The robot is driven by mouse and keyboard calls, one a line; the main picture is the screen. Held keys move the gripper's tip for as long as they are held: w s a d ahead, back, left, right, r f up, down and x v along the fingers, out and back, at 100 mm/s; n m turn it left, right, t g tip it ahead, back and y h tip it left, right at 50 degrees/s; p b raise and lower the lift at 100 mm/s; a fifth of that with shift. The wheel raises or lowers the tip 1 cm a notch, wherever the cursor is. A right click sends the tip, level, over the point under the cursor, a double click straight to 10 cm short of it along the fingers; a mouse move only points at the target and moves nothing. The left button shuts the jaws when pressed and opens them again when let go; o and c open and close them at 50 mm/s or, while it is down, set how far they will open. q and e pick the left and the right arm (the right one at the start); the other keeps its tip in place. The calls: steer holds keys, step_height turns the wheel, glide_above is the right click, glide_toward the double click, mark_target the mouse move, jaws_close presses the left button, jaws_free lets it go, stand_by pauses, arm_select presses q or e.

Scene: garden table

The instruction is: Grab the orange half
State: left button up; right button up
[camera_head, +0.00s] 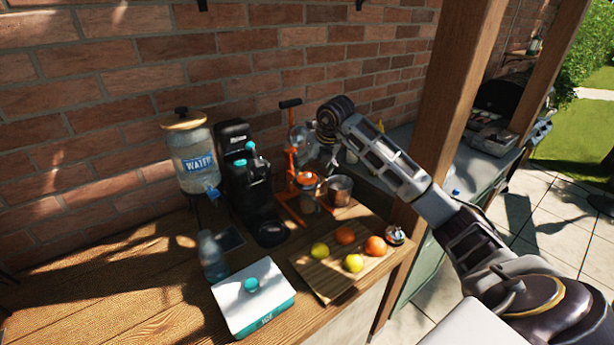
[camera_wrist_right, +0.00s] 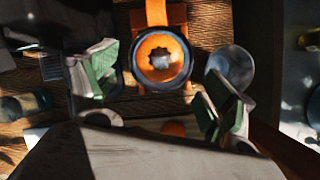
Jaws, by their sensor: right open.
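I cannot clearly pick out a cut orange half. Two orange fruits lie on the wooden board in the head view, one at the back (camera_head: 345,235) and one to the right (camera_head: 376,246). I cannot tell whether either is cut. My right gripper (camera_head: 318,150) is above the orange juicer (camera_head: 291,160), with its jaws apart and nothing between them. My left gripper is out of view.
A black machine (camera_head: 248,185) and water dispenser (camera_head: 190,155) stand left. Two yellow fruits (camera_head: 354,263) share the cutting board (camera_head: 322,283). A white-lidded ice box (camera_head: 250,300) and bottle (camera_head: 211,257) are in front. A wooden post (camera_head: 455,90) rises right.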

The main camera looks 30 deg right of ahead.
mark_target(309, 174)
steer(key=shift+p+x, duration=0.45)
steer(key=shift+x, duration=1.45)
steer(key=c, duration=1.3)
steer(key=shift+o, duration=0.2)
steer(key=shift+r, duration=0.2)
step_height(309, 174, up, 10)
steer(key=b, duration=0.1)
steer(key=shift+f, duration=0.15)
